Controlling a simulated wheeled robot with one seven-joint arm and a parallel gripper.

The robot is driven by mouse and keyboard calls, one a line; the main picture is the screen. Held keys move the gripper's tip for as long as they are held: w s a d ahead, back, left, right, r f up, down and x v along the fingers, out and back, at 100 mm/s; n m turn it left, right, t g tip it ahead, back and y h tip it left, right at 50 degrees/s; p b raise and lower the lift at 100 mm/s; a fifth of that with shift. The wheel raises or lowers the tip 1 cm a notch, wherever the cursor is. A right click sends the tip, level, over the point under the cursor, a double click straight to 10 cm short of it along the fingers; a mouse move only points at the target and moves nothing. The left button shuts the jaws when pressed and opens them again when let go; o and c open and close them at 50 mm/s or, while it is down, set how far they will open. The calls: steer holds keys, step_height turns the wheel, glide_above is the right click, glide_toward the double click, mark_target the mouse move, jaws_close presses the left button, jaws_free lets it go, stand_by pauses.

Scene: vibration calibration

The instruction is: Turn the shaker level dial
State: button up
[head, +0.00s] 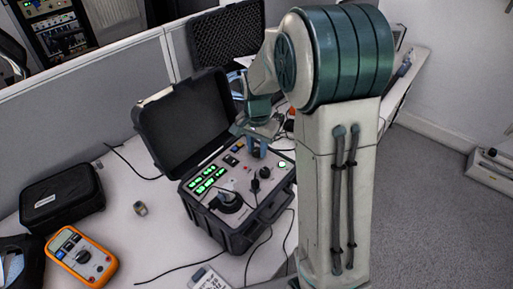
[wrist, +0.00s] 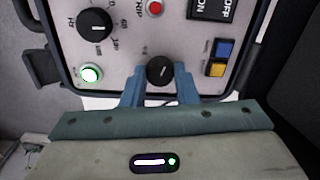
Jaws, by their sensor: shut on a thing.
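The calibrator is an open black case with a light grey control panel (head: 207,190) on the bench in the head view. In the wrist view, a small round black dial (wrist: 160,70) with a white pointer mark sits near the panel's edge. My gripper (wrist: 160,79) is shut on this dial, one blue finger at its left and one at its right. The dial's label is too small to read. In the head view my gripper (head: 256,148) reaches down to the panel's far right part, and hides the dial there.
A larger black knob (wrist: 95,25), a green-lit button (wrist: 91,74), a red button (wrist: 155,8) and an ON/OFF switch (wrist: 212,8) are near the dial. The raised lid (head: 185,120) stands behind the panel. An orange multimeter (head: 82,257) and a black pouch (head: 62,197) lie left.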

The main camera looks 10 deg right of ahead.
mark_target(257, 150)
steer(key=shift+m, duration=0.4)
steer(key=o, duration=1)
step_height(257, 150, up, 14)
steer(key=shift+s+f, duration=0.1)
